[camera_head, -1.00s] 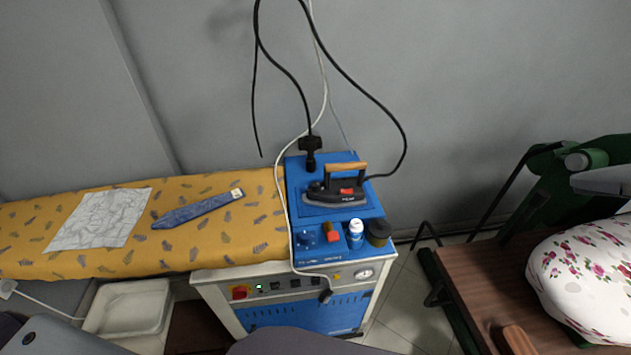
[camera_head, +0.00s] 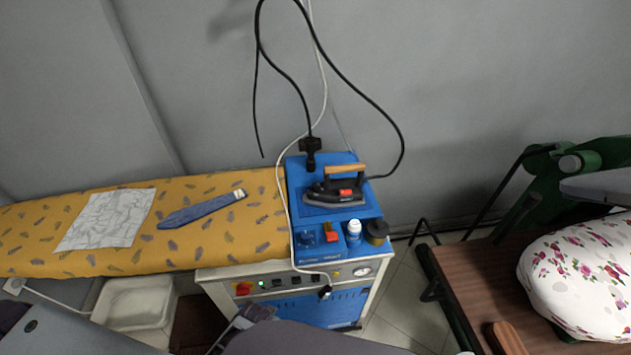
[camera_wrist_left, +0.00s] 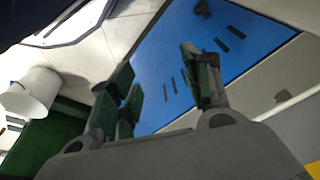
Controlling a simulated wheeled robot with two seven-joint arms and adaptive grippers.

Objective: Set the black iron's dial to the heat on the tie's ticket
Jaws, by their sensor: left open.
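The black iron (camera_head: 334,193), with a wooden handle and a red part on top, rests on the blue top (camera_head: 308,175) of the steam station. Its dial cannot be made out at this size. The blue tie (camera_head: 200,210) lies on the yellow patterned ironing board (camera_head: 70,262), with a small pale ticket (camera_head: 240,194) at its right end; the ticket's print is unreadable. My left gripper (camera_head: 245,322) shows low in the head view, in front of the station and well below the iron. In the left wrist view its green-padded fingers (camera_wrist_left: 165,85) are apart and empty. My right gripper is not seen.
A patterned cloth (camera_head: 107,219) lies left of the tie. A white bottle (camera_head: 354,232), a dark jar (camera_head: 377,231) and a red item (camera_head: 332,237) stand at the station's front. Cables hang above the iron. A brown table (camera_head: 470,285) with a floral cushion (camera_head: 585,272) is at right.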

